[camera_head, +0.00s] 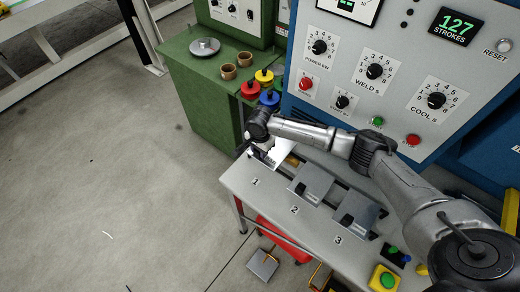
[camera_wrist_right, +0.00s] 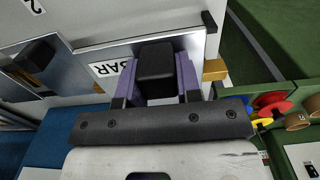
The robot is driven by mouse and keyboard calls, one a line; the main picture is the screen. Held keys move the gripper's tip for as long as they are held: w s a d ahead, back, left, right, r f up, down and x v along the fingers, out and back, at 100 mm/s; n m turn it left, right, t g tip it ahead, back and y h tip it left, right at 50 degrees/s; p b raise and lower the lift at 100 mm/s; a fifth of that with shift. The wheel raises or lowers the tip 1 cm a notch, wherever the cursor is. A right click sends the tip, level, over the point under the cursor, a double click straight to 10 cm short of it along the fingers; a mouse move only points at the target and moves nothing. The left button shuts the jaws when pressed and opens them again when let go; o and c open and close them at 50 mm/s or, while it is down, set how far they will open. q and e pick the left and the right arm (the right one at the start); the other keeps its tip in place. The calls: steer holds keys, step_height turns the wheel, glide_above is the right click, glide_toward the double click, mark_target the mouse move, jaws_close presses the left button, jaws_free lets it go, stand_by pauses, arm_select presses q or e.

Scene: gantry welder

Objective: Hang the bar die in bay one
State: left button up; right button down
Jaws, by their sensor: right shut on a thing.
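The bar die (camera_wrist_right: 190,38) is a bright metal plate with a "BAR" label and a black block handle (camera_wrist_right: 155,62). In the right wrist view my right gripper (camera_wrist_right: 157,75) is shut on this handle, one finger on each side. In the head view the gripper (camera_head: 266,152) is over bay one (camera_head: 255,181), at the left end of the bench, and the bright plate (camera_head: 281,153) shows beside it. The gripper partly hides the die and its supports, so I cannot tell whether the plate is seated. My left gripper is out of view.
Similar plates with black handles stand at bay two (camera_head: 316,180) and bay three (camera_head: 358,208). Brass-coloured blocks (camera_wrist_right: 215,69) flank the bar die. The floor at left is clear.

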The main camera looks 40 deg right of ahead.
steer(key=shift+f, duration=0.5)
steer(key=shift+f, duration=0.35)
steer(key=shift+f, duration=0.35)
steer(key=shift+f, duration=0.1)
steer(key=shift+f+b, duration=0.4)
steer(key=shift+f, duration=0.35)
steer(key=shift+f+b, duration=0.3)
steer(key=shift+f, duration=0.8)
steer(key=c, duration=1)
jaws_free()
steer(key=shift+c, duration=0.2)
steer(key=o, duration=0.3)
